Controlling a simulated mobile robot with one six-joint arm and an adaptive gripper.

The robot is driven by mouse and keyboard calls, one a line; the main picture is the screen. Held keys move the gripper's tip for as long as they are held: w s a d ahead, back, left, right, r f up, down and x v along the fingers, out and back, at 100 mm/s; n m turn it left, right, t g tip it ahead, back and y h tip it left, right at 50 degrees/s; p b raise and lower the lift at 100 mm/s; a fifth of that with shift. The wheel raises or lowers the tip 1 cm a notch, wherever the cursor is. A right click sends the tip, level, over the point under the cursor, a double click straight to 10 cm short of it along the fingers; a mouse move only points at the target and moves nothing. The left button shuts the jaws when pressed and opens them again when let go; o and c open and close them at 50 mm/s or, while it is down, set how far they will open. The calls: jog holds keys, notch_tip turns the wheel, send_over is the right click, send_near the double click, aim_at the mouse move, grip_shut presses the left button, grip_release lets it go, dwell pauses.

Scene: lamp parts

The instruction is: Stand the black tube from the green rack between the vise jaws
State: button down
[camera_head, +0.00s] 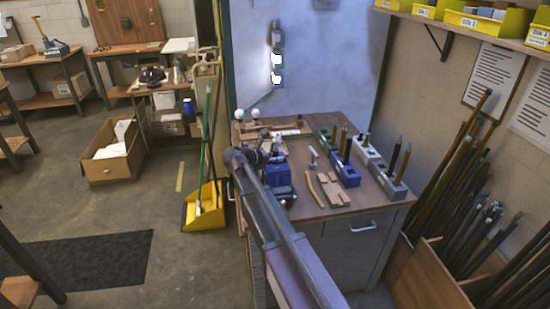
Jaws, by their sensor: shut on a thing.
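The green rack (324,140) stands at the back of the bench, right of my gripper. The blue vise (278,177) stands on the bench near its left side. My gripper (272,153) is small and partly hidden by my own arm, just above and behind the vise. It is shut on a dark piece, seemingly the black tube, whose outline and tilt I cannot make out. The space between the vise jaws is mostly hidden from here.
A blue rack (345,173) and two grey racks, one at the right front (390,186), hold upright tubes. A wooden block (333,190) and a curved tan piece (315,190) lie right of the vise. A wooden piece (290,130) lies at the back.

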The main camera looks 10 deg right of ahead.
jog(key=shift+c, duration=2)
grip_release()
